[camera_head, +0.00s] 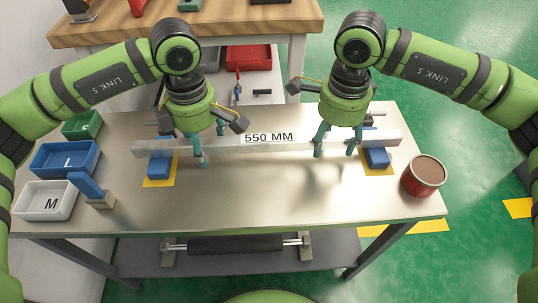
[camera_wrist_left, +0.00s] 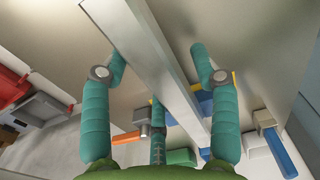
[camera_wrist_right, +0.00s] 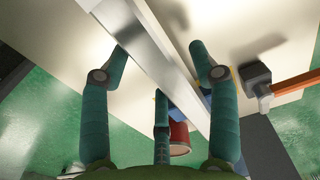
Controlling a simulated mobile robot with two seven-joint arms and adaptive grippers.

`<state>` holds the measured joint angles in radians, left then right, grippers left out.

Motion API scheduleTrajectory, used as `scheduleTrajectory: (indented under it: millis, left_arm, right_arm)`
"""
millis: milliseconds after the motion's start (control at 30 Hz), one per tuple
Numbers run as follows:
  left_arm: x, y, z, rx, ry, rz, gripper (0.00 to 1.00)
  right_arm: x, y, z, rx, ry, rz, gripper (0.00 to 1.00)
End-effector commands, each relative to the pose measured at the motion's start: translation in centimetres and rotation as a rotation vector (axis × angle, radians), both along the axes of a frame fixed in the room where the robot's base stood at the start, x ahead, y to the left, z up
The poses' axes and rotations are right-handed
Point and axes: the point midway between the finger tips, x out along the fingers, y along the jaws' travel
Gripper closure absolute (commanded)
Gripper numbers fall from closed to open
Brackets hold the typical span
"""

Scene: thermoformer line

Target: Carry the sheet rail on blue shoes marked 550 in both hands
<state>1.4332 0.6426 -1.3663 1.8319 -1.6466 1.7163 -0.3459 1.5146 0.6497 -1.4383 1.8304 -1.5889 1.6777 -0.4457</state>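The sheet rail (camera_head: 290,144) is a long silver bar with a "550 MM" label, lying left to right across the steel table. Its ends are near two blue shoes (camera_head: 160,166) (camera_head: 376,158) on yellow patches. My left gripper (camera_head: 208,146) is over the left part of the rail. In the left wrist view its fingers stand apart on both sides of the rail (camera_wrist_left: 150,62), with gaps. My right gripper (camera_head: 335,142) is over the right part. In the right wrist view its fingers also stand apart around the rail (camera_wrist_right: 150,58). Both look empty.
A red-brown can (camera_head: 424,178) stands at the table's right edge. A blue bin L (camera_head: 62,160), a white bin M (camera_head: 38,206) and a green bin (camera_head: 82,126) are at the left, near a blue-handled block (camera_head: 98,200). The table front is clear. A wooden bench (camera_head: 230,22) stands behind.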

Motion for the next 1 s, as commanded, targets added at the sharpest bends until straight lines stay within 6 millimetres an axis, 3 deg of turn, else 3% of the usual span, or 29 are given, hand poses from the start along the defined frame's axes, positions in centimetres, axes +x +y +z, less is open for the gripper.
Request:
scheduleTrajectory:
  millis: [267, 733, 1000]
  left_arm:
    - [0.1, 0.0, 0.6, -0.001, -0.002, 0.000, 0.39]
    - [0.1, 0.0, 9.5, -0.002, -0.004, 0.001, 0.39]
    - [0.0, 0.0, 11.9, 0.000, 0.000, 0.000, 0.39]
  right_arm:
    - [0.0, 0.0, 0.0, 0.000, 0.000, 0.000, 0.39]
    - [0.0, 0.0, 0.0, 0.000, 0.000, 0.000, 0.39]
    - [0.0, 0.0, 0.2, 0.000, -0.001, 0.000, 0.39]
